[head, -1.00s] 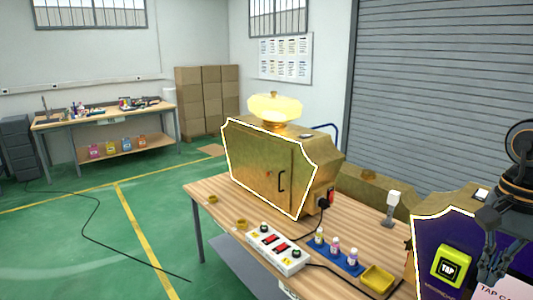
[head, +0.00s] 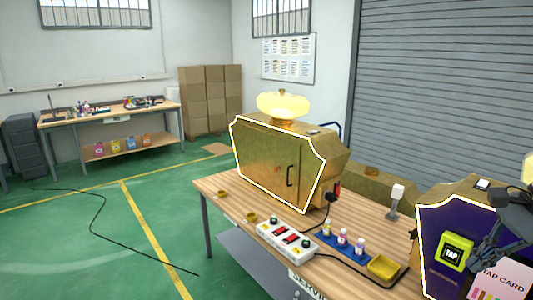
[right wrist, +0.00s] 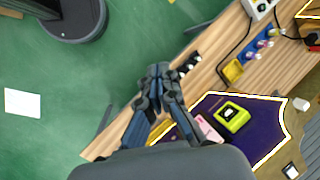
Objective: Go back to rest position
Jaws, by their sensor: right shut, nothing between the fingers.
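My right gripper (head: 478,258) is at the right edge of the head view, in front of the dark purple panel with a glowing outline (head: 440,225). Its fingers are together and hold nothing. In the right wrist view the shut fingertips (right wrist: 158,70) point over the green floor beside the wooden table edge. My left gripper is in neither view.
The wooden table (head: 222,207) carries a gold cabinet (head: 270,160), a white button box (head: 287,241), small bottles on a blue tray (head: 343,240) and a yellow tray (head: 383,267). A yellow TAP reader (head: 455,251) is on the panel. The floor (head: 80,250) at left is mostly clear.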

